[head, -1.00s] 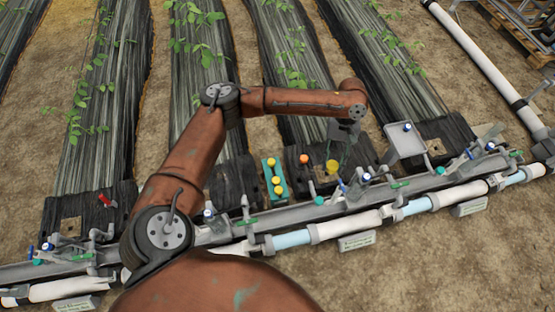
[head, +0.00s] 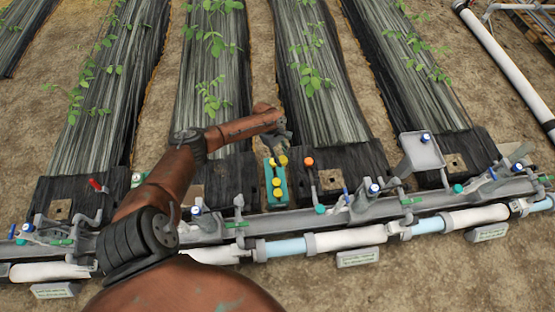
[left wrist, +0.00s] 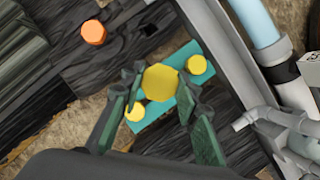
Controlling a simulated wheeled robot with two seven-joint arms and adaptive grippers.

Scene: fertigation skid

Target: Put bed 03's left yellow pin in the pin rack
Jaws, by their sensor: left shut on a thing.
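My left gripper (head: 280,148) is shut on a yellow pin (head: 283,160), which sits between the fingers in the left wrist view (left wrist: 160,83). The held pin is over the far end of the teal pin rack (head: 267,190). The rack also shows behind the pin in the left wrist view (left wrist: 180,55). My right gripper is not in view.
An orange-topped pin (head: 308,161) stands just right of the rack. A grey manifold rail with valves and white pipe (head: 345,238) runs along the near side. A grey tray (head: 421,152) stands farther right. Dark planted beds lie behind.

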